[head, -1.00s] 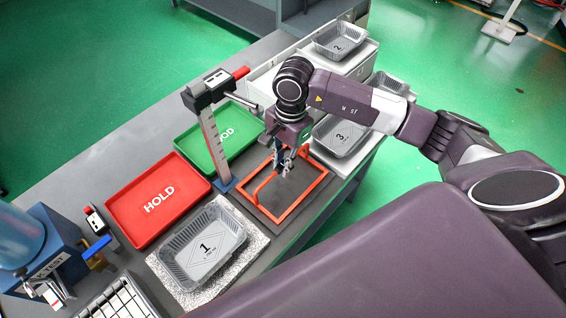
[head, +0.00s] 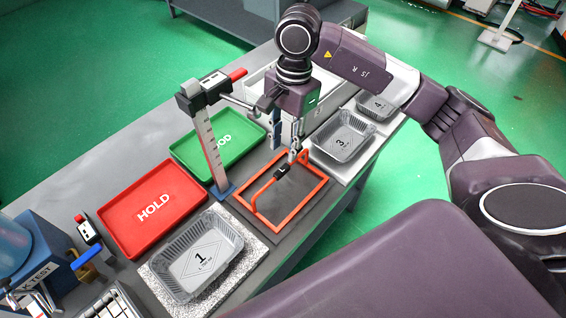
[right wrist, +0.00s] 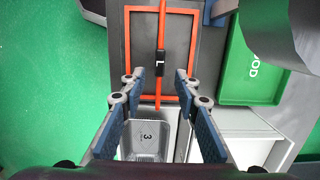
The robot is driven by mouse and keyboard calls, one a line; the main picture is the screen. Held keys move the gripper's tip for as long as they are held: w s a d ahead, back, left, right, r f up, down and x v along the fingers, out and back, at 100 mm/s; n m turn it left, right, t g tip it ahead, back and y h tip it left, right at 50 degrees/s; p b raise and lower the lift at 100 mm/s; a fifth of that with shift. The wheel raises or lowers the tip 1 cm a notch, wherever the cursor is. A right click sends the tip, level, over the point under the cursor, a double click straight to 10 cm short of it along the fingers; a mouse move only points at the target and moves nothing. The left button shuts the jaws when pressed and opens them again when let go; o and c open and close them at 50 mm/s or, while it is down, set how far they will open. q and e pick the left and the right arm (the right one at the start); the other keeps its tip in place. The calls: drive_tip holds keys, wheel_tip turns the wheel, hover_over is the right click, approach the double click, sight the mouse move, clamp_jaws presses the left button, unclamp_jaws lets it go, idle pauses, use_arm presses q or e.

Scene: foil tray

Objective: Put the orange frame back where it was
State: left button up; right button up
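The orange frame (head: 312,203) lies flat on a dark mat (head: 325,212) on the bench, between tray 1 and tray 3. A raised bar with a black grip (head: 282,172) crosses it. In the right wrist view the orange frame (right wrist: 128,45) and its black grip marked L (right wrist: 160,62) show ahead of the fingers. My right gripper (head: 286,146) is above the frame's far end. In the right wrist view my right gripper (right wrist: 160,80) is open, its fingers wide apart with nothing held between them. My left gripper is not in view.
A height gauge (head: 208,140) stands close left of the frame. Foil tray 1 (head: 180,262) sits on a speckled plate; foil tray 3 (head: 345,138) stands at the right.

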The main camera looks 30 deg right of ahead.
drive_tip(key=shift+d+r, duration=0.2)
drive_tip(key=shift+r, duration=1.3)
drive_tip(key=shift+f, duration=0.1)
